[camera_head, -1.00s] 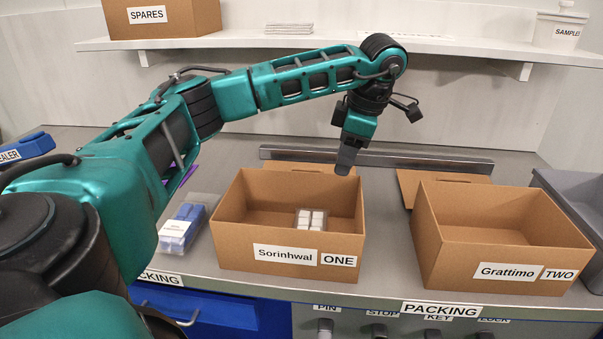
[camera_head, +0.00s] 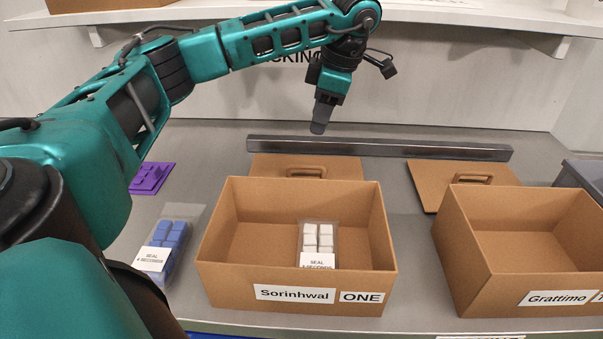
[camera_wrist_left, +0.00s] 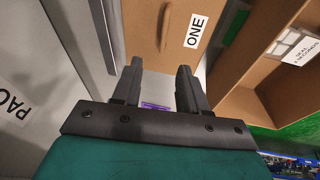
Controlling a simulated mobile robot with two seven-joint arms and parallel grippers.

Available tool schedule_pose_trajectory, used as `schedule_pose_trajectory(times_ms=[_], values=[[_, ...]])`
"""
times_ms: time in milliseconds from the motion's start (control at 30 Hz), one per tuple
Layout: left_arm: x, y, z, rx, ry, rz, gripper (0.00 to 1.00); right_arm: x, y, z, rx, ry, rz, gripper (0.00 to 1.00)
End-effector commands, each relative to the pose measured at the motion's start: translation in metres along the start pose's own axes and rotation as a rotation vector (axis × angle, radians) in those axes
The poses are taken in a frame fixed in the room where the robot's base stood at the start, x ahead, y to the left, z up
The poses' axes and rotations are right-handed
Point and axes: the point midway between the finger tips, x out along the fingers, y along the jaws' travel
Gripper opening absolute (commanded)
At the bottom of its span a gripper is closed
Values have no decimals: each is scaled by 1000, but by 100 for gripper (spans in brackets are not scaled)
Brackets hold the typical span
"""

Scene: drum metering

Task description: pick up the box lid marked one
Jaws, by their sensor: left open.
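The lid marked ONE (camera_head: 340,167) is a flat brown cardboard panel with a raised handle (camera_head: 306,172). It lies on the bench behind the open box marked ONE (camera_head: 296,292), which hides its front part. In the left wrist view the lid (camera_wrist_left: 190,65) shows its ONE label (camera_wrist_left: 195,30) and its handle (camera_wrist_left: 165,25). My left gripper (camera_head: 318,128) hangs above and behind the lid, pointing down, apart from it. In the left wrist view its two fingers (camera_wrist_left: 158,85) are spread with nothing between them. My right gripper is in neither view.
Box ONE holds a clear bag of white blocks (camera_head: 318,243). A bag of blue blocks (camera_head: 166,245) and a purple piece (camera_head: 152,178) lie left. A second lid (camera_head: 440,179) lies behind box TWO (camera_head: 500,270). A dark metal bar (camera_head: 380,148) runs behind the lids.

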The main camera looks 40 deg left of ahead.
Motion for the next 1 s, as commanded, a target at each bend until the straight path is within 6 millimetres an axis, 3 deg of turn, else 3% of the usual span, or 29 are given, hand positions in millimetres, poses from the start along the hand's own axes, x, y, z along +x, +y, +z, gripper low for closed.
schedule_pose_trajectory(times_ms=[400,633,900,1000], values=[[66,-1,0,0,2,-2,43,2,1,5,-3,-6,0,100],[84,-2,1,1,3,-2,43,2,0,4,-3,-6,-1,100],[122,-6,5,0,3,-1,43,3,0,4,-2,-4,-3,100],[128,-6,5,0,1,0,43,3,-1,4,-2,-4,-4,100]])
